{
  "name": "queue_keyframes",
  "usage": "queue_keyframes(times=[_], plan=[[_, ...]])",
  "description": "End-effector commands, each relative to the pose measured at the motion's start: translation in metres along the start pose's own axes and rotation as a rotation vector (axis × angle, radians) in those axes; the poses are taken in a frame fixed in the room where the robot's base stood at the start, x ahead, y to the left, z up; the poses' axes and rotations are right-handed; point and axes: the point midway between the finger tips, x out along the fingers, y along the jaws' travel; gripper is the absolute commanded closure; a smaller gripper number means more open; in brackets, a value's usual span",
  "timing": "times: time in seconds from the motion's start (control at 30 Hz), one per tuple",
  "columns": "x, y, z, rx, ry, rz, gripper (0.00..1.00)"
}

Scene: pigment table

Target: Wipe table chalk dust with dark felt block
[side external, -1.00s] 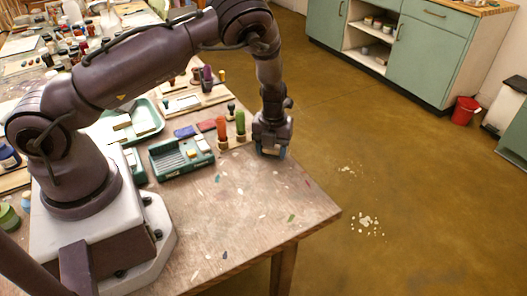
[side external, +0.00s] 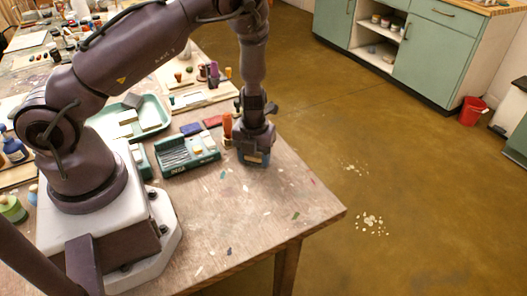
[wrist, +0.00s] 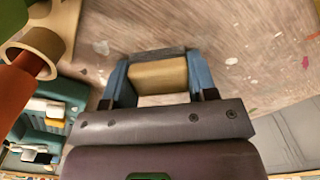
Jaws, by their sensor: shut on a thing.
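My gripper (side external: 254,160) is low over the table near its right edge, beside the stand with the orange roll. In the wrist view its blue fingers (wrist: 160,80) are shut on the sides of a block with a tan top (wrist: 158,76) and a dark grey layer (wrist: 158,54) along its far edge. The side view mostly hides the block, and I cannot tell whether it touches the table. The worn wooden table (side external: 265,205) shows pale smudges and coloured flecks. I cannot tell chalk dust from old paint marks.
Another pale green tray (side external: 150,112) lies farther left. The table's front right is bare up to its edge. Pale bits (side external: 371,224) lie on the floor.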

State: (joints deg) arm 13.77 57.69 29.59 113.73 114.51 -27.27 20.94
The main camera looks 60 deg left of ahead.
Motion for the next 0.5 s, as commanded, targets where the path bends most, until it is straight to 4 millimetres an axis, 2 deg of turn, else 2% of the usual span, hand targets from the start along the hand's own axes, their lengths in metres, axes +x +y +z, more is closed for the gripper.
queue_keyframes(times=[0.2, 0.27, 0.37, 0.5], plan=[[-0.001, 0.016, -0.016, -0.003, 0.006, 0.004, 0.73], [-0.002, 0.016, -0.016, 0.000, 0.003, 0.003, 0.73], [-0.023, 0.014, -0.016, 0.003, -0.001, 0.000, 0.73], [-0.035, 0.015, -0.016, 0.001, 0.002, 0.001, 0.73]])
